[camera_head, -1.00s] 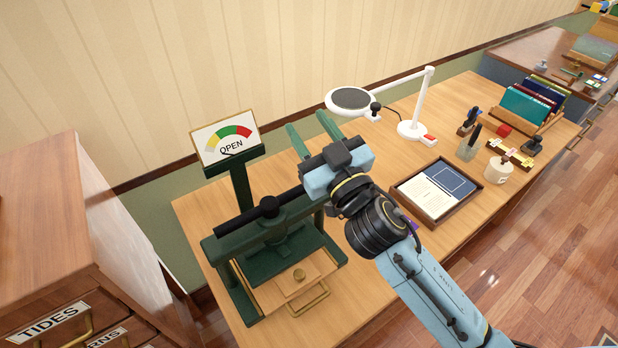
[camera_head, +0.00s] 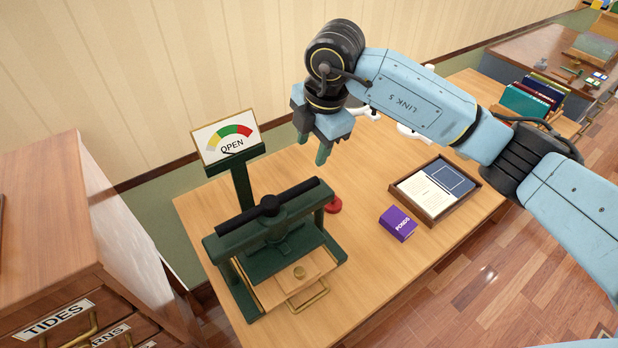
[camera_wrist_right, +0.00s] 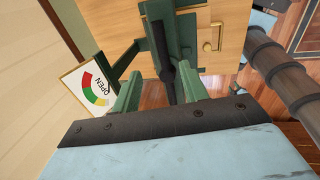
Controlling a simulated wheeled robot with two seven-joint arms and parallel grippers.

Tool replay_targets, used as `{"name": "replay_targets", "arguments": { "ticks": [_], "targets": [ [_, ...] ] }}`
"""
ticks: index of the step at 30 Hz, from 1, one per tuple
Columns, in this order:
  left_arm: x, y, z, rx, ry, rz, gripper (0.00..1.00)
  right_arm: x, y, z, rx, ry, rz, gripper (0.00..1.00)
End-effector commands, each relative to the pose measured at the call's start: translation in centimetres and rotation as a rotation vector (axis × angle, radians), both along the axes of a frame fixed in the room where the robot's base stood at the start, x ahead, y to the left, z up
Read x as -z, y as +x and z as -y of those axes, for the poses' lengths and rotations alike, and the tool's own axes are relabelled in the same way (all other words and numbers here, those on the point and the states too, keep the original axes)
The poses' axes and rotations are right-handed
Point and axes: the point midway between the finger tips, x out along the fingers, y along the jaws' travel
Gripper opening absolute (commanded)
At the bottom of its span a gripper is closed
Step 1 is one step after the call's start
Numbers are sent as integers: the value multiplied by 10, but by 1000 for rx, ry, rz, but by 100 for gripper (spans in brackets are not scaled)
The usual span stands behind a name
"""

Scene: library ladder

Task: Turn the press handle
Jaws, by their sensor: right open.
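The press (camera_head: 240,242) is a dark green frame on the wooden table, with a black bar handle (camera_head: 297,190) across its top. The handle runs from lower left to upper right in the head view. My right gripper (camera_head: 313,150) hangs open and empty, fingers down, above and beyond the handle's right end. In the right wrist view the handle (camera_wrist_right: 169,80) shows between the two green fingers (camera_wrist_right: 155,100), farther off; I see no contact. A gauge sign (camera_head: 226,137) behind the press reads OPEN. My left gripper is not in view.
A purple book (camera_head: 398,223) and a framed tray (camera_head: 447,214) lie right of the press. A red round object (camera_head: 333,205) sits beside the press. A white lamp, partly hidden by my arm, stands behind. A drawer cabinet (camera_head: 60,240) is at the left.

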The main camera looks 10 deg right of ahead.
Motion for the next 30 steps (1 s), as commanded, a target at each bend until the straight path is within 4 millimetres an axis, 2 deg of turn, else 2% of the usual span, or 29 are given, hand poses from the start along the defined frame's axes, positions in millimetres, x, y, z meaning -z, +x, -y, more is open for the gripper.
{"name": "replay_targets", "arguments": {
  "ticks": [2,5,18,21,25,30],
  "targets": [
    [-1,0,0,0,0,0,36,0,3,7,28,-33,3,44],
    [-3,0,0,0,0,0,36,9,5,9,35,-42,1,44],
    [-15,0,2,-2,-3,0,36,94,20,1,31,-37,-1,44],
    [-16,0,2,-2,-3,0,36,109,23,-1,30,-36,1,44],
    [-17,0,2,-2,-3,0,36,123,25,-1,30,-36,1,44],
    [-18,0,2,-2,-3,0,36,129,26,-2,28,-36,3,44]
  ]
}}
